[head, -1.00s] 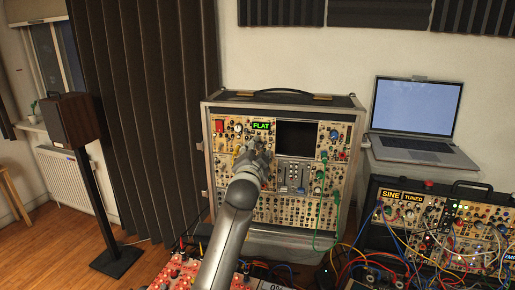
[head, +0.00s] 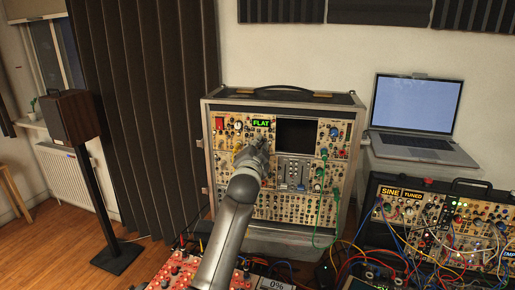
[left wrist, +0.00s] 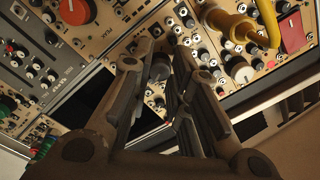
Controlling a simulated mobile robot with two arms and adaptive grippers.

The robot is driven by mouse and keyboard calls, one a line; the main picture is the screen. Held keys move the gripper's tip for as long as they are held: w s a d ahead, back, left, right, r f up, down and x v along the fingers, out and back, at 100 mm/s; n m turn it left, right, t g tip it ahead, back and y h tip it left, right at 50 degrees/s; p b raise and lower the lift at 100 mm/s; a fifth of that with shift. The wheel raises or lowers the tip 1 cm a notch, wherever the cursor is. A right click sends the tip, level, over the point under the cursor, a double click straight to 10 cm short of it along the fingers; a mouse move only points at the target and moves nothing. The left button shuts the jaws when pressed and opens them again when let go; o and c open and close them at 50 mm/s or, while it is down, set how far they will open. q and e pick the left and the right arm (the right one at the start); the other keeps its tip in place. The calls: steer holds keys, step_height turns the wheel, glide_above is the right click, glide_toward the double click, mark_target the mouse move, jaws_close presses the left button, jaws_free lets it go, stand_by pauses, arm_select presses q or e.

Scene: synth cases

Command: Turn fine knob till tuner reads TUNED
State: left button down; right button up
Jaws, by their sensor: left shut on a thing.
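A tuner display (head: 262,123) reads FLAT in green at the top of the big synth case (head: 208,165). My left gripper (head: 260,147) is at the panel just below that display. In the left wrist view its fingers (left wrist: 161,72) are shut on a small grey knob (left wrist: 159,68), which I take to be the fine knob. Its label is hidden or too small to read. In the head view the gripper covers this knob. My right gripper does not show.
A yellow cable plug (left wrist: 245,30) sits close beside the fingers in the left wrist view. A green cable (head: 335,210) hangs at the case's right. Another case (head: 470,192) with SINE and TUNED displays, many cables and a laptop (head: 415,105) stand right.

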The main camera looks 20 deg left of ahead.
arm_select(q)
steer(key=shift+m+p, duration=3.5)
steer(key=shift+m, duration=2.4)
steer(key=shift+h, duration=0.3)
steer(key=c, duration=1.3)
jaws_free()
steer(key=shift+a, duration=0.1)
steer(key=shift+c, duration=0.2)
steer(key=s+d, duration=0.1)
steer(key=s, duration=1.1)
steer(key=shift+d+f, duration=0.25)
steer(key=shift+d, duration=0.05)
